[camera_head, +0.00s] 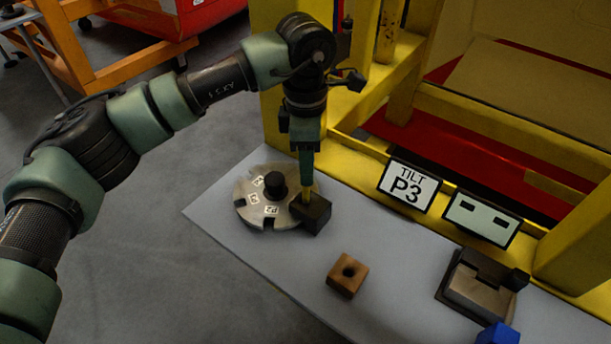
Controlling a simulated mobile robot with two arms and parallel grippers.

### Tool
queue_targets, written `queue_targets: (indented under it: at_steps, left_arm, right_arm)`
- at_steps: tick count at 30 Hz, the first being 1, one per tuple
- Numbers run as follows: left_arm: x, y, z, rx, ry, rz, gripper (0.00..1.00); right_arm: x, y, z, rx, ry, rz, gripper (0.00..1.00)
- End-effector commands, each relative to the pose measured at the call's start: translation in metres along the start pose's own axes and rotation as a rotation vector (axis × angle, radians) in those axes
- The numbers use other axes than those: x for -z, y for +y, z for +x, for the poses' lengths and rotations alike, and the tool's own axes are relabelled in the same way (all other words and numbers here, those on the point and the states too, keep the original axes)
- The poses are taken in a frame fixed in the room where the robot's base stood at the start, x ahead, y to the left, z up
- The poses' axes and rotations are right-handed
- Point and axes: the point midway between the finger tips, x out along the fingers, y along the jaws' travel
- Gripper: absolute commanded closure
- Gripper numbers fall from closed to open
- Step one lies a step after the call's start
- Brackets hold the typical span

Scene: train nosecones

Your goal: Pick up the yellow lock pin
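The yellow lock pin (307,194) stands upright at a dark block (311,215) on the grey table. Only a short yellow length of it shows. My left gripper (306,183) points straight down from above, with its fingertips at the top of the pin. The fingers hide the pin's upper part. They look narrow from this side, and I cannot tell whether they are closed on the pin. My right gripper is not in view.
A round notched metal disc (258,217) with a dark knob lies left of the block. A brown block with a hole (347,274), a dark fixture (481,284) and a blue object (497,335) stand to the right. Signs (409,187) and a yellow frame (347,164) border the table's back.

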Motion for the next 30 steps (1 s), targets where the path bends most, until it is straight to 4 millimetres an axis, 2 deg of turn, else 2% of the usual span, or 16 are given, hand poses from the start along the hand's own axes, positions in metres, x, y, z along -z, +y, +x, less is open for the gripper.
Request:
queue_targets:
  at_steps: [2, 4, 9, 12, 16, 22, 27, 29, 30]
  left_arm:
    - [0.005, 0.002, 0.002, -0.005, 0.024, -0.002, 0.6]
    - [0.006, 0.002, 0.008, -0.004, 0.026, -0.002, 0.6]
    - [0.005, 0.003, 0.026, -0.001, 0.023, -0.003, 0.6]
    - [0.005, 0.006, 0.039, 0.001, 0.022, -0.004, 0.6]
    - [0.005, 0.01, 0.059, -0.001, 0.022, -0.004, 0.6]
    - [0.005, 0.01, 0.075, -0.004, 0.02, -0.002, 0.6]
    - [0.005, 0.01, 0.076, -0.005, 0.02, -0.002, 0.6]
    - [0.005, 0.01, 0.076, -0.005, 0.02, -0.002, 0.74]
    - [0.005, 0.01, 0.075, -0.005, 0.019, -0.002, 0.85]
  right_arm:
    - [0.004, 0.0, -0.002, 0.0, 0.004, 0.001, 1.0]
    - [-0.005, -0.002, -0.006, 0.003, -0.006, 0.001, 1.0]
    - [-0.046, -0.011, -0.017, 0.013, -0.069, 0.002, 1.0]
    - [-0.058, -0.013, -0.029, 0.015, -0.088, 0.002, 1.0]
    - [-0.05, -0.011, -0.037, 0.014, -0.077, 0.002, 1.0]
    - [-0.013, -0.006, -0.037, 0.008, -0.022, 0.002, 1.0]
    - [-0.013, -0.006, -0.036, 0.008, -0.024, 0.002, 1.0]
    - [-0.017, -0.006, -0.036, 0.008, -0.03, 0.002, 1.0]
    - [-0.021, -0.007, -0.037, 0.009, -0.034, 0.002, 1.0]
